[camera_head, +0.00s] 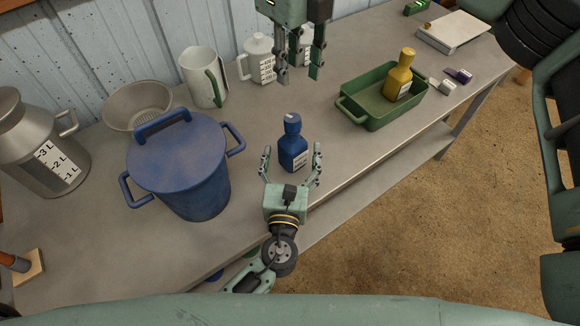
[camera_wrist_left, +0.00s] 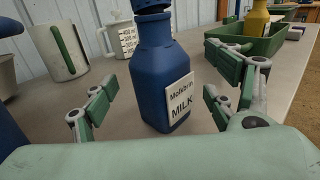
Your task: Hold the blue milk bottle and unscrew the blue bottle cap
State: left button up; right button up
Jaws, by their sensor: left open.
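The blue milk bottle (camera_head: 293,152) stands upright on the table, with its blue cap (camera_head: 292,120) on top. In the left wrist view the bottle (camera_wrist_left: 160,75) shows its white MILK label, and the cap (camera_wrist_left: 150,5) is cut off at the top edge. My left gripper (camera_head: 291,163) is open, its fingers on either side of the bottle's lower body, with gaps between them and the bottle. My right gripper (camera_head: 301,76) hangs above and behind the bottle, pointing down, its fingers apart with nothing seen between them.
A large blue lidded pot (camera_head: 185,180) stands left of the bottle. A green tray (camera_head: 378,118) holding a yellow bottle (camera_head: 399,76) is to the right. A white pitcher (camera_head: 203,77), a measuring jug (camera_head: 260,60) and a colander (camera_head: 137,105) stand at the back. The table's front edge runs close by.

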aim_at(293, 146)
pick_arm(q)
jog(key=shift+w+d, duration=0.15)
jog(key=shift+w, duration=1.4)
grip_shut()
dwell(1.0)
